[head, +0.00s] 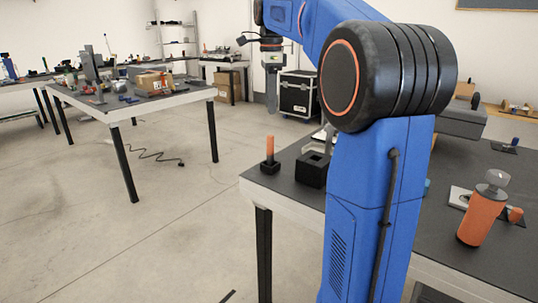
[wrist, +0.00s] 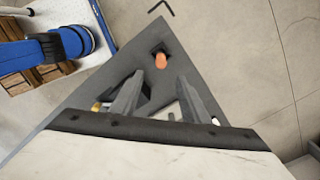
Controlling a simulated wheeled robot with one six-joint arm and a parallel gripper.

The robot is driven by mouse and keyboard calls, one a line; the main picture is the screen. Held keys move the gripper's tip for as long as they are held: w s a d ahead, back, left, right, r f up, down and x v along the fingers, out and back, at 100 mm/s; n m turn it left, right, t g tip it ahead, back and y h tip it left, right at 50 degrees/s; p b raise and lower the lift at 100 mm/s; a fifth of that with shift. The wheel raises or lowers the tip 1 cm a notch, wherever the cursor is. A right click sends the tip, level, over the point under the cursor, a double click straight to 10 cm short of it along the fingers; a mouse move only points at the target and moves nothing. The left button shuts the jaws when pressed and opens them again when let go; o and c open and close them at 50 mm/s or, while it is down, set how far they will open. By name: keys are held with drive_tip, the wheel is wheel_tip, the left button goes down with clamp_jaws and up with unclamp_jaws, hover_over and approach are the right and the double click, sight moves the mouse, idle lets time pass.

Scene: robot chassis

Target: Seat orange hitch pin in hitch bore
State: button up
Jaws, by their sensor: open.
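The orange hitch pin (head: 269,147) stands upright in a small black holder (head: 270,168) near the table's left corner. In the wrist view the pin (wrist: 161,62) shows as an orange end beyond my fingertips, roughly centred between them. A black block with a square opening (head: 312,172), which looks like the hitch bore, stands just right of the pin. In the wrist view it is partly hidden behind my left finger. My gripper (head: 271,106) hangs above the pin, pointing down, apart from it. In the wrist view my gripper (wrist: 160,78) is open and empty.
The dark grey table (head: 294,204) has a pale edge; open floor (head: 170,225) lies to its left. An orange bottle (head: 482,214) stands at the table's right. My blue arm hides the table's middle. Another cluttered table (head: 128,106) stands farther left.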

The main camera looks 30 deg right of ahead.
sight(270, 135)
wheel_tip(270, 135, down, 13)
drive_tip(key=shift+w+r, duration=0.1)
drive_tip(key=shift+r, duration=0.05)
clamp_jaws()
idle(0.5)
